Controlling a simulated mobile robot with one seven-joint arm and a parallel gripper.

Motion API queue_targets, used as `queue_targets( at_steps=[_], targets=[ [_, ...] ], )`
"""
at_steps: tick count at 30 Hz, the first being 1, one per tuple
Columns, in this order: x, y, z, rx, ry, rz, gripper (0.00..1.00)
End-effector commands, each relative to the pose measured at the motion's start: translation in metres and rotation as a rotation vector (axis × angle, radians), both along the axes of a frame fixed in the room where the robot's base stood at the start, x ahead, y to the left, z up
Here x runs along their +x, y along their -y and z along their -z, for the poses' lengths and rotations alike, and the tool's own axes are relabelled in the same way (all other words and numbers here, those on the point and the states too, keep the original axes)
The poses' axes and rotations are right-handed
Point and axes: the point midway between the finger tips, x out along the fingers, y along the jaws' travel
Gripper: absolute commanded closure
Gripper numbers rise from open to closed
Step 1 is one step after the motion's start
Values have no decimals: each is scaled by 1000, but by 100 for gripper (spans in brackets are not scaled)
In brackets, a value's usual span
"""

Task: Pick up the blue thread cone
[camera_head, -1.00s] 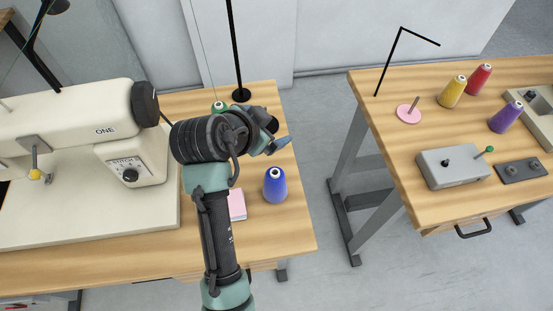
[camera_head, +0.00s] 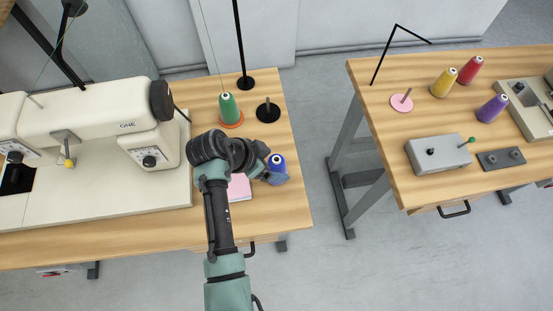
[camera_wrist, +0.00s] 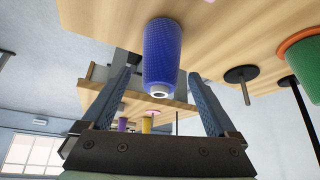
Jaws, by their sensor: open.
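The blue thread cone (camera_head: 278,161) stands upright near the right edge of the left wooden table (camera_head: 270,220). My gripper (camera_head: 273,175) is at the cone, and its fingers partly cover the cone's lower part in the head view. In the wrist view the blue cone (camera_wrist: 162,50) appears upside down between the two spread fingers of my gripper (camera_wrist: 161,76). The fingers are open, with a visible gap to each side of the cone. The cone's far side is hidden.
A pink pad (camera_head: 239,188) lies left of the cone, partly under my arm. Behind stand a green cone (camera_head: 230,107) and a black spool pin (camera_head: 268,111). A sewing machine (camera_head: 105,120) fills the left. A gap separates the right table (camera_head: 400,135).

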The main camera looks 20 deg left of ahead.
Motion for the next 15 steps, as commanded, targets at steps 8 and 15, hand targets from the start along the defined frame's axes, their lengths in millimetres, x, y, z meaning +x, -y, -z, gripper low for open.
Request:
queue_targets(
  at_steps=[8,15],
  targets=[
    [12,8,21,-1,-2,0,7],
    [24,15,43,0,0,0,7]
  ],
)
